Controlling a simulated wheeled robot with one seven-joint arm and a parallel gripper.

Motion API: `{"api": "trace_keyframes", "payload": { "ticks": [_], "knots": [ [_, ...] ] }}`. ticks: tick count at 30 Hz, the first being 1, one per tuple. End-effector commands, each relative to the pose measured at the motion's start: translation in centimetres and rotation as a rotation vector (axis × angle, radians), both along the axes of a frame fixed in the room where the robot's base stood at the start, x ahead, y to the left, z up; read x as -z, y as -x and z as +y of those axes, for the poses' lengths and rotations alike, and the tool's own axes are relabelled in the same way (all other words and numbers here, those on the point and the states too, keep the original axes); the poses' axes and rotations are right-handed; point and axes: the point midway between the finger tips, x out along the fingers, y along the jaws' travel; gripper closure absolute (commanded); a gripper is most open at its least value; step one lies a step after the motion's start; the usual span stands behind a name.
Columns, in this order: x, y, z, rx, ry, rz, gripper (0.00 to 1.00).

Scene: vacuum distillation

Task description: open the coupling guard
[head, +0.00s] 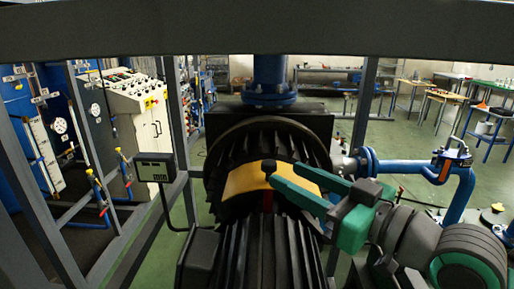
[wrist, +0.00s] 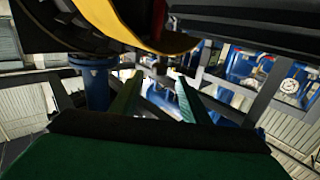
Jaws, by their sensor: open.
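The coupling guard (head: 242,181) is a curved yellow cover between the black finned housings of the machine. A small dark knob (head: 268,166) shows at its upper right edge. My gripper (head: 275,175) comes in from the right with its two green fingers open, their tips at the guard's right part. In the wrist view the guard (wrist: 125,22) curves across the top, above the open fingers of my gripper (wrist: 158,80). A small dark piece (wrist: 160,70) shows near the gap between the fingertips. I cannot tell whether either finger touches the guard.
Black finned housings (head: 265,255) lie in front of and behind the guard. A grey frame post (head: 180,135) and small display box (head: 154,167) stand at left. A dark beam (head: 150,30) crosses the top. Blue piping (head: 460,190) stands at right, near my arm.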

Motion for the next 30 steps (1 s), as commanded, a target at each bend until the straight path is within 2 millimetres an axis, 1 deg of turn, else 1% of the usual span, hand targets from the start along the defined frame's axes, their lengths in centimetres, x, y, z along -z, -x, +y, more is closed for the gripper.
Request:
{"api": "trace_keyframes", "payload": {
  "ticks": [8, 20, 30],
  "knots": [
    [0.0, -1.0, 0.9, 0.002, 0.003, 0.001, 0.58],
    [0.1, -3.6, 3.6, 0.001, 0.004, 0.001, 0.58],
    [0.0, -6.1, 6.3, -0.005, -0.001, -0.002, 0.58]
  ]
}}
